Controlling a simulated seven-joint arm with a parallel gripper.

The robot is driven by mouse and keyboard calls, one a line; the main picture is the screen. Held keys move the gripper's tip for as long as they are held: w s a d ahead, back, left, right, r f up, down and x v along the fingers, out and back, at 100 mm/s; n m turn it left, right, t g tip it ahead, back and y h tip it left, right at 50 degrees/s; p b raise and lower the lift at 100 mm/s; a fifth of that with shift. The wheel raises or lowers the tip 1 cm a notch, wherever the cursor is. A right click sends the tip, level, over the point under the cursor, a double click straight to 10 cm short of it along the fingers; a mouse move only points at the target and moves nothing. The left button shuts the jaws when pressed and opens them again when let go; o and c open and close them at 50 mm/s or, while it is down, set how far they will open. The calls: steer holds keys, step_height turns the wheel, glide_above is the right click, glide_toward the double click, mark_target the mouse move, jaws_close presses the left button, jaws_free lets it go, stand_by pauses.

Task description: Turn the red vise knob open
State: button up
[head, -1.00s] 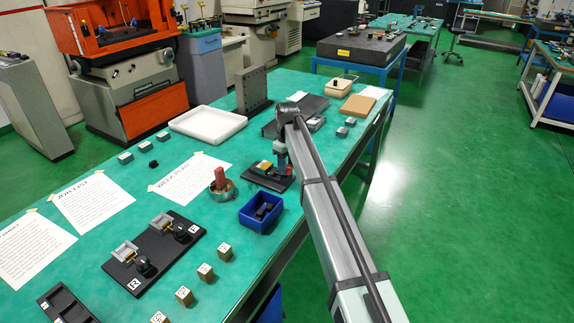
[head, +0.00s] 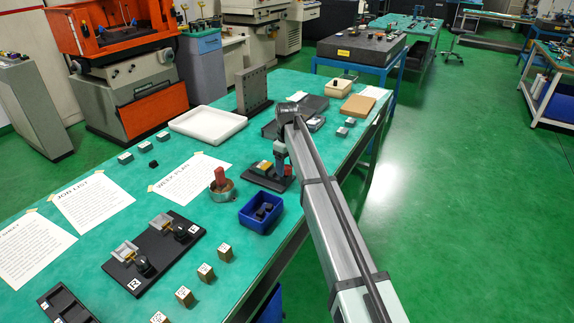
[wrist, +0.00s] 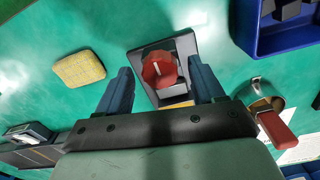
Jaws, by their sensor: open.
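The red vise knob (wrist: 160,70) shows in the wrist view, with a pale line across its face. It sits over a dark base plate, which in the head view is the black plate (head: 256,178) under my gripper. My gripper (wrist: 163,84) is open, with one dark blue finger on each side of the knob and a visible gap to each. A yellow part (wrist: 180,104) shows at the plate's near edge, partly hidden by my gripper. In the head view my arm hides much of the vise.
A blue bin (head: 246,222) with dark pieces stands close in front of the vise. A round metal cup (head: 222,194) with a red handle stands to its left. A yellow block (wrist: 78,69) lies on the table in the wrist view. Grey boxes (head: 349,122) stand behind.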

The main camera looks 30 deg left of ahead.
mark_target(287, 167)
step_height(287, 167, up, 14)
stand_by(0.8)
steer(key=shift+f, duration=0.1)
